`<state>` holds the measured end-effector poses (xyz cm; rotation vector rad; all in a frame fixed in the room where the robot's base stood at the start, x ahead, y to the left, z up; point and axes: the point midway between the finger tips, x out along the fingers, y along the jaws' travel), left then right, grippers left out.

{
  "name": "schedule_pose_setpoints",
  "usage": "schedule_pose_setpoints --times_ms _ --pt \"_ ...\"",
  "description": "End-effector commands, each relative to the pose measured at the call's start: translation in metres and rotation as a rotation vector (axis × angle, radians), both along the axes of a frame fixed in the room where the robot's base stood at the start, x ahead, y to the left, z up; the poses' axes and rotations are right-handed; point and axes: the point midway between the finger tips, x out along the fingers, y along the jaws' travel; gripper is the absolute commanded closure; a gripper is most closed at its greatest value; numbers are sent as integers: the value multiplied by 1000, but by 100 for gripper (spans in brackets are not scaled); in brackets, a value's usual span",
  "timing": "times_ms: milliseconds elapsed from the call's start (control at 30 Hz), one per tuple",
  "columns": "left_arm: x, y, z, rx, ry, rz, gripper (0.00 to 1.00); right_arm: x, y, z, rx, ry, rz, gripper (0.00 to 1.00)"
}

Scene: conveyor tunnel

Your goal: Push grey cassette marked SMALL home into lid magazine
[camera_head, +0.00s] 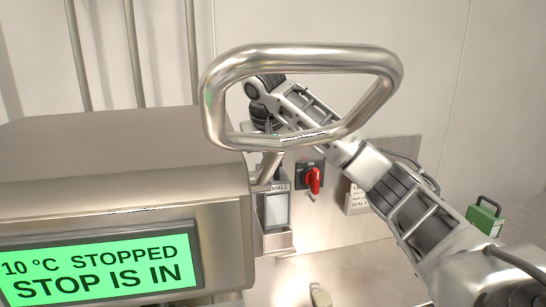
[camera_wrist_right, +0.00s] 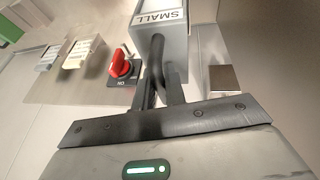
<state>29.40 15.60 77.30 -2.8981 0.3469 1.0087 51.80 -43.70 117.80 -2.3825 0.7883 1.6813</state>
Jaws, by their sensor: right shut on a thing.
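The grey cassette (camera_head: 276,210) with the SMALL label stands upright beside the machine housing in the head view; the steel handle loop hides part of its top and label. In the right wrist view the cassette (camera_wrist_right: 172,42) is at the top, its label upside down. My right gripper (camera_wrist_right: 160,98) is shut on the cassette's dark handle (camera_wrist_right: 157,58). In the head view, its fingers are hidden behind the loop. The steel holder (camera_head: 278,243) around the cassette's foot appears to be the lid magazine; I cannot tell how deep the cassette sits. My left gripper is not in view.
The steel handle loop (camera_head: 302,60) crosses in front of my right wrist. A red rotary switch (camera_head: 314,180) is close right of the cassette. A steel housing (camera_head: 120,160) with a green display (camera_head: 95,272) fills the left. A green box (camera_head: 485,219) stands far right.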

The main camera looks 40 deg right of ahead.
Motion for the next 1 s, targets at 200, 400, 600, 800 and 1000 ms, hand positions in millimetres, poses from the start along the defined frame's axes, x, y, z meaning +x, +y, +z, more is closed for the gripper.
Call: schedule_pose_setpoints --times_ms 200,400,600,800,1000 --pt "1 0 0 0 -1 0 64 0 0 1 0 -2 0 100" --pt "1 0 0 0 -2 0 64 0 0 1 0 -2 0 100" --pt "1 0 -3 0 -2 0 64 0 0 -8 0 -1 0 100" --pt "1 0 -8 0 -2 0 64 0 0 -22 0 -1 0 100" --pt "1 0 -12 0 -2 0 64 0 0 -36 0 -1 0 100"
